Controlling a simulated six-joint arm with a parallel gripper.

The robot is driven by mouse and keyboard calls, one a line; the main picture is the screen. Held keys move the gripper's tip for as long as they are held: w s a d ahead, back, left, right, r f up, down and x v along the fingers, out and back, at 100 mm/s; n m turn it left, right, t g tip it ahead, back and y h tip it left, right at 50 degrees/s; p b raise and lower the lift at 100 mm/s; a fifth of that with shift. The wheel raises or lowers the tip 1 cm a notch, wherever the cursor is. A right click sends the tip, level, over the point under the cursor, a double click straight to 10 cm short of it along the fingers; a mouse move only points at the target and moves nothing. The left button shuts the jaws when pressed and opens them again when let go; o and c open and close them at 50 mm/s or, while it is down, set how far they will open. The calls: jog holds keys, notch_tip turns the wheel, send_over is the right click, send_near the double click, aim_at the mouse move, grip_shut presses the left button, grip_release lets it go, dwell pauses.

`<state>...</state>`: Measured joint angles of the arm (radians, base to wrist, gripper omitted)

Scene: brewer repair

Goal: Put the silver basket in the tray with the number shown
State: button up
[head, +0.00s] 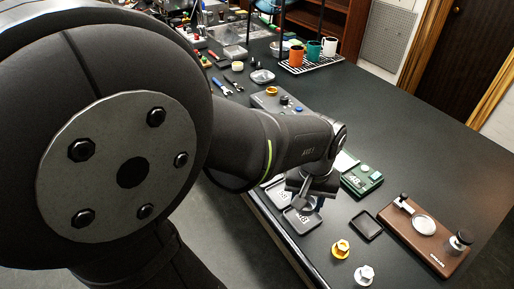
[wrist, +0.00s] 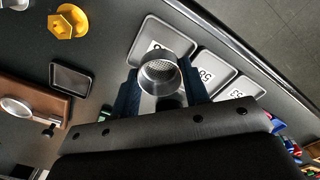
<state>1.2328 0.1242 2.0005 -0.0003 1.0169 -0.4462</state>
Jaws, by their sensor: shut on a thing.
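My gripper (wrist: 161,90) is shut on the silver basket (wrist: 160,72), a round metal cup held between the two fingers. The basket hangs over the edge of the nearest grey number tray (wrist: 143,33), partly hiding its number label; I cannot tell its height above the tray. Two more number trays (wrist: 208,72) (wrist: 243,90) lie beside it in a row, with labels hard to read. In the head view my gripper (head: 307,203) is over the near tray (head: 303,228). A green device (head: 374,185) beyond it bears a number that looks like 48.
A dark empty tray (head: 367,225) lies right of the gripper. A brown board (head: 428,240) holds a round metal part and a tamper. Gold (head: 341,248) and white (head: 365,274) pieces stand near the front edge. A mug rack (head: 318,64) is at the back. The table's right side is clear.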

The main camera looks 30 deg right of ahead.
aim_at(305, 208)
jog(key=shift+f, duration=1.95)
jog(key=shift+f, duration=0.15)
jog(key=o, duration=0.7)
jog(key=shift+o, duration=0.2)
notch_tip(305, 208, up, 12)
jog(key=shift+r, duration=0.2)
jog(key=shift+f, duration=0.1)
jog(key=shift+f, duration=4.55)
jog(key=shift+f, duration=0.1)
